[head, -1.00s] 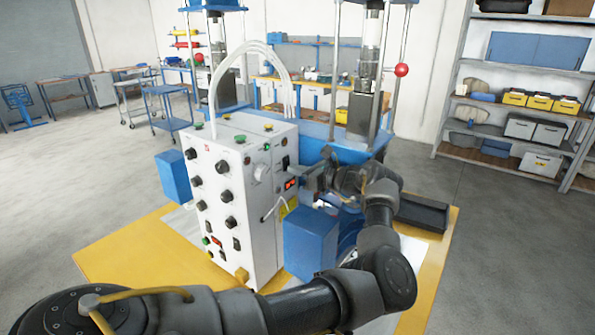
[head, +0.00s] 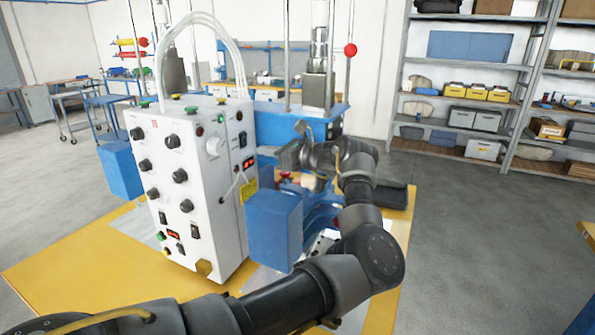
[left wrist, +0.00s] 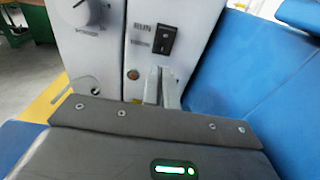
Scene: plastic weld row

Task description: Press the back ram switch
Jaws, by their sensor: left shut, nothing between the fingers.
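The white control box (head: 195,190) stands on the yellow platform. A black rocker switch (head: 242,139) sits on its narrow right-hand face, above a small red display (head: 249,163). In the left wrist view the rocker switch (left wrist: 163,40) is at upper middle, with small labels beside it that I cannot read surely. My left gripper (head: 278,153) is just right of that face, at about the display's height. Its fingers (left wrist: 161,85) are shut and empty in the left wrist view, below the switch in the picture. Whether they touch the panel is unclear. My right gripper is out of view.
A blue box (head: 273,225) juts out below my left gripper, and the blue press frame (head: 270,125) stands behind it. White hoses (head: 205,45) arch above the control box. More knobs and switches cover its front. A shelf rack (head: 465,90) stands far right.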

